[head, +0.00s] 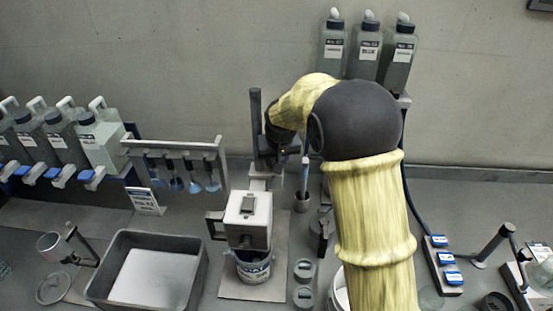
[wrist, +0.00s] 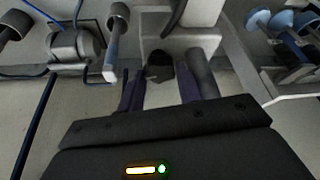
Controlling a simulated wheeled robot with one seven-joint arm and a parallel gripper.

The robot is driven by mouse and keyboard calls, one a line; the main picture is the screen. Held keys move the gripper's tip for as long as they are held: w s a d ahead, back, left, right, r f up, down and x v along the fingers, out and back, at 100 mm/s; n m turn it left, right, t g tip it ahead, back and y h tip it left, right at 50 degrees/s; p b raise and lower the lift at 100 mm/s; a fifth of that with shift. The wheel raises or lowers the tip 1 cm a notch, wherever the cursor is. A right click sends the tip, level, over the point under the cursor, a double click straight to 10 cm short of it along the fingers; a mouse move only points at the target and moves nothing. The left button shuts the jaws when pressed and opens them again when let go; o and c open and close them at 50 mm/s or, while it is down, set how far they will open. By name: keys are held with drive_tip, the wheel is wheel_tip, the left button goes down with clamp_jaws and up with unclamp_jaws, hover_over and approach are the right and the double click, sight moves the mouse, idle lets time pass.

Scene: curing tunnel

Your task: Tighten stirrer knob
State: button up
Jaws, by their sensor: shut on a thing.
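The stirrer has a white motor box (head: 247,208) over a labelled pail (head: 254,270). Its dark upright post (head: 255,112) stands behind, and a grey post also shows in the wrist view (wrist: 203,75). A small dark rounded knob (wrist: 160,67) sits against the pale clamp block (wrist: 191,44) in the wrist view. My gripper (wrist: 160,84) has its two fingers on either side of this knob and is shut on it. In the head view my arm and dark wrist cover the knob and the fingertips, beside the post.
A rack with hanging blue brushes (head: 178,146) and a grey tray (head: 150,270) stand left of the stirrer. Several jugs (head: 102,138) line the far left. Bottles (head: 367,48) stand high behind my arm. A cup with a tool (head: 302,201) is close to the right of the stirrer.

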idle(0.3)
drive_tip(key=o, duration=1)
drive_tip(key=shift+d, duration=0.1)
drive_tip(key=shift+r, duration=0.1)
drive_tip(key=shift+r+p, duration=0.4)
drive_tip(key=shift+r, duration=0.1)
drive_tip(key=shift+s+p+v, duration=0.15)
drive_tip(key=shift+p+v, duration=0.85)
drive_tip(key=shift+v, duration=0.75)
drive_tip(key=shift+s+p+v, duration=0.1)
drive_tip(key=shift+p+v, duration=0.9)
drive_tip(key=shift+v, duration=0.7)
drive_tip(key=shift+d+f, duration=0.1)
drive_tip(key=shift+d, duration=0.05)
